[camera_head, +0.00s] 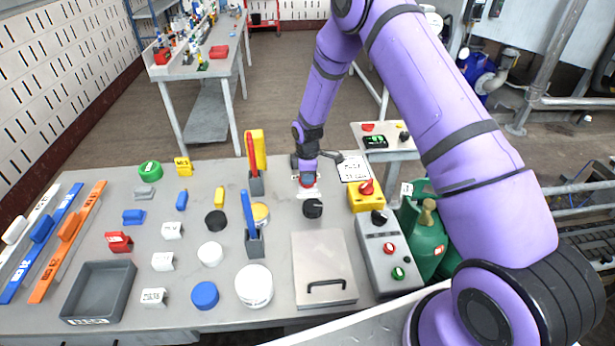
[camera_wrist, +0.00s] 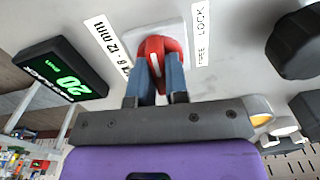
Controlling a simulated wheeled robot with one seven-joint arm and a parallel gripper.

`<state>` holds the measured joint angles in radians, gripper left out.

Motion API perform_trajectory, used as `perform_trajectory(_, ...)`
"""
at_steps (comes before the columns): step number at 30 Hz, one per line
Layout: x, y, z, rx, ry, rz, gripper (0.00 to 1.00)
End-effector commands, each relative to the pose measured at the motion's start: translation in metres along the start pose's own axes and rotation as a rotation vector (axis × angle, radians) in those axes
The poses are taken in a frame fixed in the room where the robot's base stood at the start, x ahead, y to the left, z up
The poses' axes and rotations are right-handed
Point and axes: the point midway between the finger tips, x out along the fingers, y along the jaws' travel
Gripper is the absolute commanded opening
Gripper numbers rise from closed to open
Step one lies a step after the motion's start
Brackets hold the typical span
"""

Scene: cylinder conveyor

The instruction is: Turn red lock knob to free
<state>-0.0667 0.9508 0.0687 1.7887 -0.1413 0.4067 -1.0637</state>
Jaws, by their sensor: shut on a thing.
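The red lock knob (camera_wrist: 152,44) is in the upper middle of the wrist view, on a pale plate (camera_wrist: 177,27). It has a white pointer line, slightly tilted. A label reading FREE and LOCK (camera_wrist: 202,35) stands to its right. My gripper (camera_wrist: 158,66) is shut on the knob, a blue-grey finger on each side. In the head view my gripper (camera_head: 307,178) reaches down to the table at the knob (camera_head: 307,182), which is mostly hidden; only a little red shows.
A black knob (camera_head: 313,208) stands close in front of my gripper. A yellow box with a red knob (camera_head: 366,187) and a grey control box (camera_head: 384,250) are to the right. Pen holders with a red and a blue marker (camera_head: 249,211) stand to the left. A green-digit display (camera_head: 375,141) is behind.

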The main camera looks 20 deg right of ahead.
Motion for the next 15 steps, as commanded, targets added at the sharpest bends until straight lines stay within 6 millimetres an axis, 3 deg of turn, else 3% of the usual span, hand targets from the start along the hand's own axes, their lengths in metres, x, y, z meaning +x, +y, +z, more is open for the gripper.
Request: perform_trajectory(15, -0.0001, 0.0002, -0.0001, 0.433, 0.0, 0.001, 0.0)
